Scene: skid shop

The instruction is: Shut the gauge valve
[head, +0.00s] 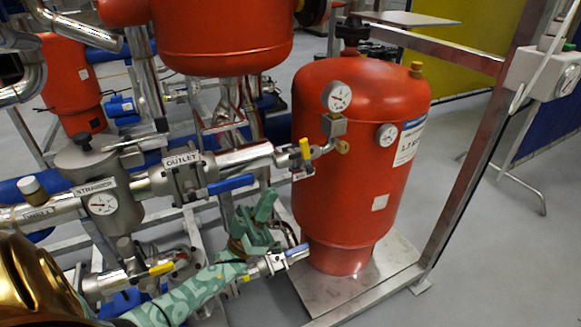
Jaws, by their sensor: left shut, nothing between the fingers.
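A pressure gauge (337,97) with a white dial stands on a small block at the front of the red tank (360,180). A short pipe runs left from below it to a small valve with a yellow lever (305,149), which stands roughly upright at the end of the OUTLET pipe. I take this to be the gauge valve; no label on it is readable. My left gripper (266,203), green, is shut and empty. It appears below and left of the yellow lever, clear of it in the picture. My right gripper is not in view.
A blue lever (231,185) lies along the OUTLET pipe (240,160), and another blue lever (297,250) is beside my left wrist. A second yellow lever (161,268) is lower left. A metal frame post (480,150) stands right of the tank. Open floor lies farther right.

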